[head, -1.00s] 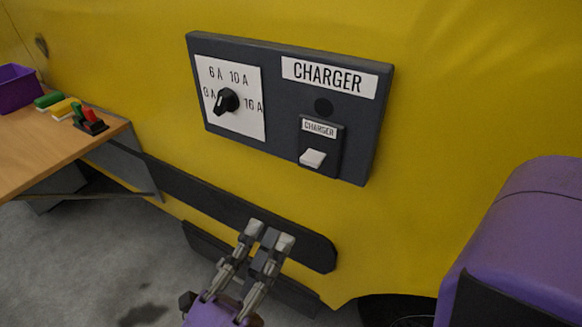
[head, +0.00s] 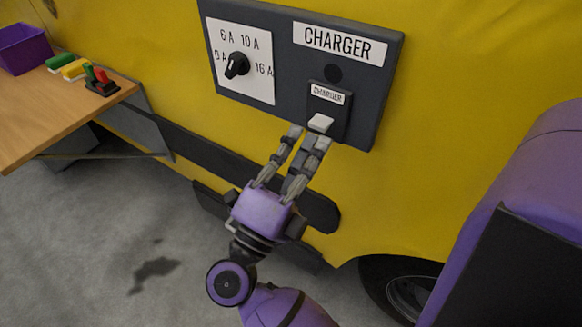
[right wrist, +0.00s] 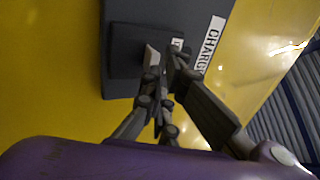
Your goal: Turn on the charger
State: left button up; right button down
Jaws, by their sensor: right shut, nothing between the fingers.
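The charger panel (head: 372,98) is a dark grey box on the yellow wall. In the right wrist view the fingertips (right wrist: 163,72) are close beside the white switch (right wrist: 151,56). My left gripper is not in view.
A wooden table (head: 60,120) at the left holds a purple bin (head: 24,48), green and yellow blocks and a small red-and-green lever device (head: 101,80). A black rail (head: 200,155) runs along the yellow body below the panel. A wheel (head: 405,290) shows at lower right.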

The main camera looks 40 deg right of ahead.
aim_at(322, 114)
jog(key=shift+x, duration=1.25)
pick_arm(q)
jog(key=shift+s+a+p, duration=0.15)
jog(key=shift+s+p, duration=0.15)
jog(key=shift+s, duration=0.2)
pick_arm(e)
jog(key=shift+w+d+r, duration=0.1)
jog(key=shift+d+r, duration=0.05)
jog(key=shift+d, duration=0.15)
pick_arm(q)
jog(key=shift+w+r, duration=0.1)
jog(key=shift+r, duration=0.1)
pick_arm(e)
jog(key=shift+w+d+r+p, duration=0.1)
jog(key=shift+d+r+p, duration=0.25)
jog(key=shift+r+p, duration=0.15)
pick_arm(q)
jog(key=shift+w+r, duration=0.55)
pick_arm(e)
jog(key=shift+f, duration=0.2)
